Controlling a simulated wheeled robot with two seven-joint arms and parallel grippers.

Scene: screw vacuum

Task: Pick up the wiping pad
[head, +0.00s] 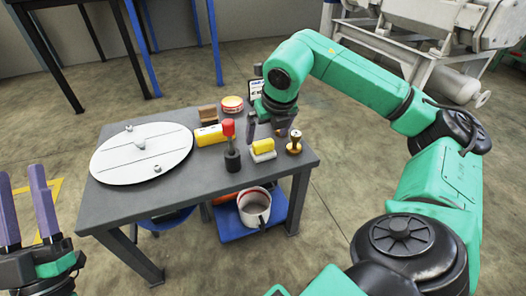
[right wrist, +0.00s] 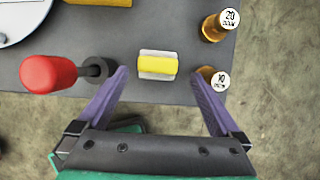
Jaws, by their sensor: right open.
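The wiping pad appears to be the yellow-topped block with a white base (head: 263,148) near the table's front right part. In the right wrist view the pad (right wrist: 157,66) lies between and just beyond the fingertips. My right gripper (head: 268,133) is over the table close to the pad, open and empty; its two purple fingers (right wrist: 158,76) are wide apart, one on each side of the pad's line. My left gripper (head: 23,178) is at the lower left, off the table, with its purple fingers apart and nothing between them.
A red-knobbed tool with a black base (head: 230,147) stands left of the pad. A brass weight (head: 294,143) stands right of it. A white disc (head: 140,150), yellow block (head: 210,135), brown block (head: 207,113) and red tin (head: 232,104) share the table. A bucket (head: 254,207) is below.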

